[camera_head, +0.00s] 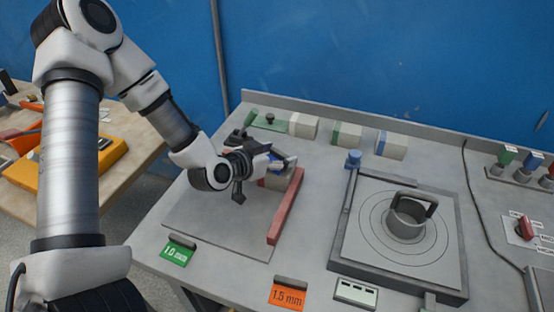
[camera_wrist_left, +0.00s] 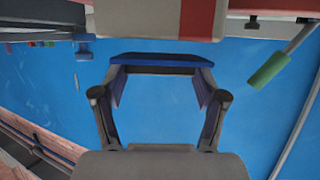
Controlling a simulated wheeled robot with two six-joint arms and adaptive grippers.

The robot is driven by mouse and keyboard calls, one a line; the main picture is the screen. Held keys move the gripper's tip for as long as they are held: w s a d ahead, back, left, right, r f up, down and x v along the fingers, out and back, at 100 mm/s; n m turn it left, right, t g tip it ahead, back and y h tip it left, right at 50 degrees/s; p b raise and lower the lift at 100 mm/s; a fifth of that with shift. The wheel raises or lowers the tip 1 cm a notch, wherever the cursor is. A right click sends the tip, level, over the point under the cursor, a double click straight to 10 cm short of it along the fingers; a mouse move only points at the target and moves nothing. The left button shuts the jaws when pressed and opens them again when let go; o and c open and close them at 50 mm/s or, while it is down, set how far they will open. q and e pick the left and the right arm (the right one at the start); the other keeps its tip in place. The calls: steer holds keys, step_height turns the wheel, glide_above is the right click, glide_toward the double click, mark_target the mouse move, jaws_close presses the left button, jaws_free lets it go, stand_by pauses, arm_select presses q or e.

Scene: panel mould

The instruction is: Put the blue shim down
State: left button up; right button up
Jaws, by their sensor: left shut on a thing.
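The blue shim (camera_wrist_left: 160,60) is a thin, flat blue piece held across the fingertips of my left gripper (camera_wrist_left: 160,75) in the left wrist view. The left gripper (camera_head: 274,160) is shut on it. In the head view, a small bit of blue shows at the fingertips, beside a grey-beige block (camera_head: 278,181) on the bench. The gripper hides most of the shim there, and I cannot tell whether it touches anything below. My right gripper is not in view.
A red bar (camera_head: 286,206) lies close right of the gripper on a grey plate (camera_head: 215,219). A green 1.0 label (camera_head: 175,252) and an orange 1.5 mm label (camera_head: 287,295) are at the front. A square mould (camera_head: 349,249) with a ring handle (camera_head: 407,216) stands to the right. Several blocks line the back.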

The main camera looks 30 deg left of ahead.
arm_select(q)
steer(key=shift+w+f, duration=0.15)
steer(key=shift+f, duration=0.35)
steer(key=shift+f, duration=0.1)
steer(key=o, duration=0.9)
steer(key=shift+o, duration=0.2)
steer(key=shift+s+r, duration=0.2)
steer(key=p+v, duration=1.1)
steer(key=shift+s+p, duration=0.35)
steer(key=shift+p, duration=0.05)
